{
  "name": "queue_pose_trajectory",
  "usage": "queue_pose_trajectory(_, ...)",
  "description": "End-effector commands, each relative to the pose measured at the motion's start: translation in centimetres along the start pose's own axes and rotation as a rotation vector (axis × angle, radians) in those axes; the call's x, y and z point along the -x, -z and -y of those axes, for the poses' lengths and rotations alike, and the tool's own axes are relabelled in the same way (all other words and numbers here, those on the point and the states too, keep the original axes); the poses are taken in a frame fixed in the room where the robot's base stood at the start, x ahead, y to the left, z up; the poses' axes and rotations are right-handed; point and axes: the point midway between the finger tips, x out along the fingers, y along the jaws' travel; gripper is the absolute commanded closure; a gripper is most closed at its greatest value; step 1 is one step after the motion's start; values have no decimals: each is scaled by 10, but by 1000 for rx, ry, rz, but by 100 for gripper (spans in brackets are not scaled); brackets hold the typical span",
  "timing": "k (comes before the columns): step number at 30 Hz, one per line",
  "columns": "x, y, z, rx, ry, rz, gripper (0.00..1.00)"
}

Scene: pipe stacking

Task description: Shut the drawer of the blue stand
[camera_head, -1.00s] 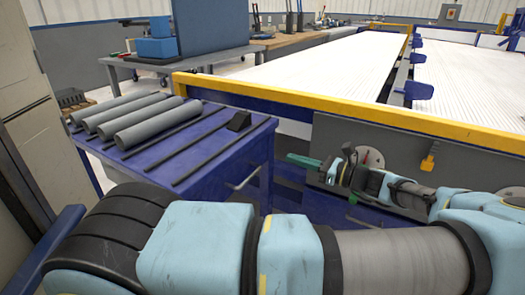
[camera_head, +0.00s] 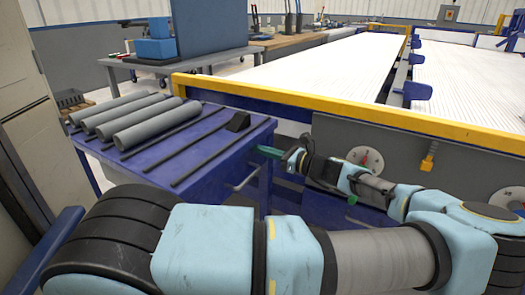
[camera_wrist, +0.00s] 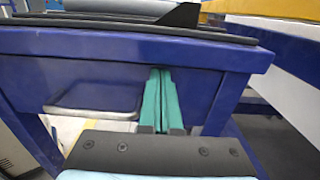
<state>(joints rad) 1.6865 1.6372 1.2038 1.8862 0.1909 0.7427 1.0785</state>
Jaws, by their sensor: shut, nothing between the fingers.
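The blue stand (camera_head: 215,165) is at the left in the head view, with its drawer side facing right. The drawer front (camera_wrist: 90,78) fills the middle of the wrist view, with a grey bar handle (camera_wrist: 95,112) low on it. How far the drawer stands out is hard to tell. My gripper (camera_head: 262,150) is at the stand's right side in the head view. In the wrist view my gripper (camera_wrist: 160,72) has its green fingers together and empty, just right of the handle. The tips are at or very near the blue front; contact cannot be told.
Several grey pipes (camera_head: 140,128) and a black wedge (camera_head: 239,122) lie on the stand's top. A yellow rail (camera_head: 340,110) and a grey panel (camera_head: 385,150) run behind my arm. A grey cabinet (camera_head: 40,110) stands at the far left.

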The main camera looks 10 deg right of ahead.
Motion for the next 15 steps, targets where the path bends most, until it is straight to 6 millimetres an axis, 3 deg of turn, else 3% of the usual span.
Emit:
queue_pose_trajectory(4, -10, -4, 0, -1, -3, 2, 100)
queue_pose_trajectory(10, -46, -6, -1, -1, -6, 1, 100)
queue_pose_trajectory(15, -60, -1, -1, -1, -2, 0, 100)
